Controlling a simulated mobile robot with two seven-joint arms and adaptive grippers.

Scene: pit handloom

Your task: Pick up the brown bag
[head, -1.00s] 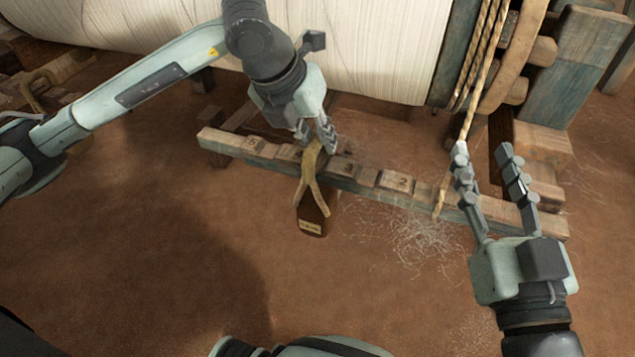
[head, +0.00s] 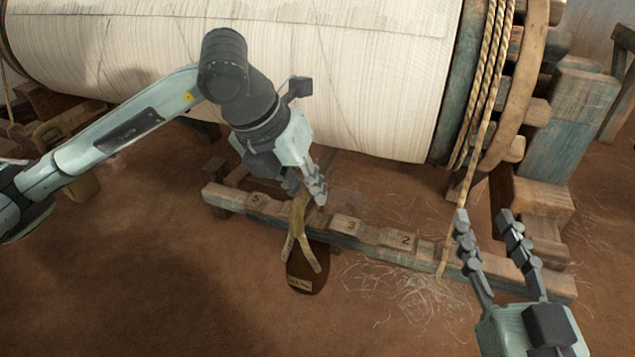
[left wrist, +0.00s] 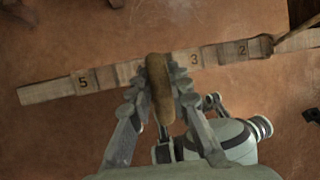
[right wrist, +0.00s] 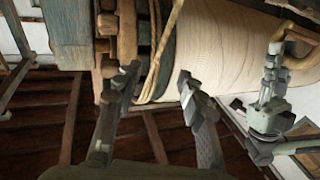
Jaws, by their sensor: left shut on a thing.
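The brown bag (head: 308,274) hangs below my left gripper (head: 305,192) in the head view, with a pale label on its lower part and a tan strap rising in a loop. My left gripper is shut on the strap of the bag, just in front of the numbered wooden beam. The strap also shows between the fingers in the left wrist view (left wrist: 160,88). My right gripper (head: 490,232) is open and empty at the right, near the beam's right end. Its spread fingers also show in the right wrist view (right wrist: 157,85).
The wooden beam (head: 385,252) carries blocks numbered 5, 3 and 2. Behind it is the large white warp roller (head: 350,80). Ropes (head: 487,90) hang at the roller's right end beside wooden posts. The floor in front is open.

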